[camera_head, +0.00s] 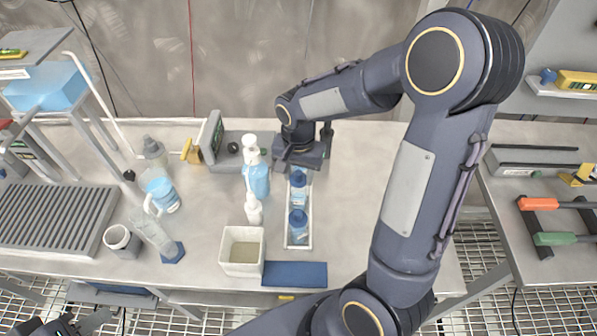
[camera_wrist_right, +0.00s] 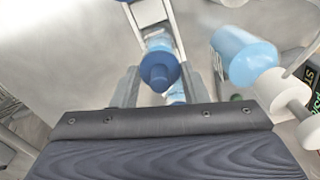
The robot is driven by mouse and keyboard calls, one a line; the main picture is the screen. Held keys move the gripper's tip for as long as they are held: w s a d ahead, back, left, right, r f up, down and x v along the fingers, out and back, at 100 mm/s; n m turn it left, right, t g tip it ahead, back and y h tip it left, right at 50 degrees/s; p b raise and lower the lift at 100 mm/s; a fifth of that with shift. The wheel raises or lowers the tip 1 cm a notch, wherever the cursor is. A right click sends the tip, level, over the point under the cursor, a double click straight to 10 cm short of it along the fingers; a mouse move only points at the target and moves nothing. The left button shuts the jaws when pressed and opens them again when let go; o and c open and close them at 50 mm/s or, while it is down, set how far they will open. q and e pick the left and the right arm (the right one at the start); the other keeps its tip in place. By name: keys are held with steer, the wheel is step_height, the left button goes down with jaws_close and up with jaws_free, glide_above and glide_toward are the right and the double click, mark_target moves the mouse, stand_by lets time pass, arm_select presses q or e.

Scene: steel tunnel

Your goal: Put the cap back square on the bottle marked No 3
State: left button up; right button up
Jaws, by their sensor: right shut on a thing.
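In the head view, my right gripper (camera_head: 298,162) is over the far end of a narrow white tray. A bottle (camera_head: 298,199) with blue at its top stands there, just below the gripper. Whether the held cap touches that bottle, or sits square, I cannot tell. A second blue-capped bottle (camera_head: 298,222) stands nearer in the tray. No number is readable on either bottle. My left gripper (camera_head: 62,326) is at the bottom left edge, partly cut off.
A square cream container (camera_head: 241,252) and a blue mat (camera_head: 294,274) lie in front. The bench right of the tray is mostly clear.

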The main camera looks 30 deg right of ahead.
steer(key=shift+f, duration=0.15)
steer(key=shift+f+b, duration=0.6)
steer(key=shift+b, duration=0.05)
